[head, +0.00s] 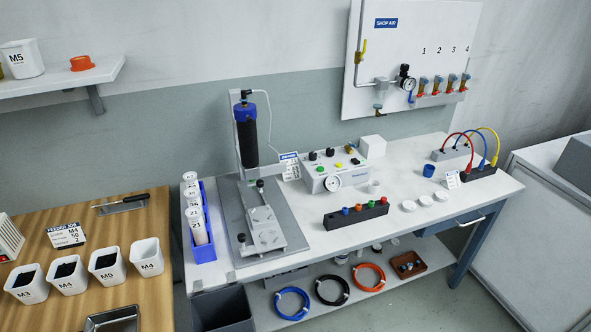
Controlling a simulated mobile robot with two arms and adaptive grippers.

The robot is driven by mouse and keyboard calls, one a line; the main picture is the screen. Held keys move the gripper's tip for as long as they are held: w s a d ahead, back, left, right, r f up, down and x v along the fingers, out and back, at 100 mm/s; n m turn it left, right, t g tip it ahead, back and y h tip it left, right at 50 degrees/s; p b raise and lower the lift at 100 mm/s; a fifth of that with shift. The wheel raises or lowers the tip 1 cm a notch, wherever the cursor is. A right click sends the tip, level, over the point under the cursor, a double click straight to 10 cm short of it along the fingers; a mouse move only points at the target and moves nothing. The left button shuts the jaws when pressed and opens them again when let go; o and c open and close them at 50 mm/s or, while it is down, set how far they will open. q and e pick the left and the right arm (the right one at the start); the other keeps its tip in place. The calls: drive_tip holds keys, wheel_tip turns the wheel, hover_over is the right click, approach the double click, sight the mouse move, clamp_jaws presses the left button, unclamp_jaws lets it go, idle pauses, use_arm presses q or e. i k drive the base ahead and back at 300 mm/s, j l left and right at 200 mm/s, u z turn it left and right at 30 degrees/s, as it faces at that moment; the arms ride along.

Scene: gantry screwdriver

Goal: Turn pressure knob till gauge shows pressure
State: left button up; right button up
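A white control box (345,170) stands on the white bench. It has a round gauge (332,183) on its front and dark knobs (313,156) on top, with a green and a yellow button beside them. On the wall, the SHOP AIR panel (425,40) carries a regulator with a black knob (404,70) and a small round gauge (409,84) just below it. Both gauges are too small to read, and I cannot tell which knob is the pressure knob. Neither of my grippers is in view.
A screwdriver stand (245,135) with a metal base rises at the bench's left, beside a blue rack (201,245) of white tubes. The bench's front right is clear.

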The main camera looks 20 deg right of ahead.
sight(330, 151)
drive_tip(key=i+l, duration=0.25)
drive_tip(key=l, duration=0.2)
drive_tip(key=i+l, duration=0.2)
drive_tip(key=l, duration=0.2)
drive_tip(key=i+l, duration=0.25)
drive_tip(key=l, duration=0.2)
drive_tip(key=i+l, duration=0.25)
drive_tip(key=l, duration=0.15)
drive_tip(key=i+l, duration=0.2)
drive_tip(key=l, duration=0.25)
drive_tip(key=k+j+u, duration=0.1)
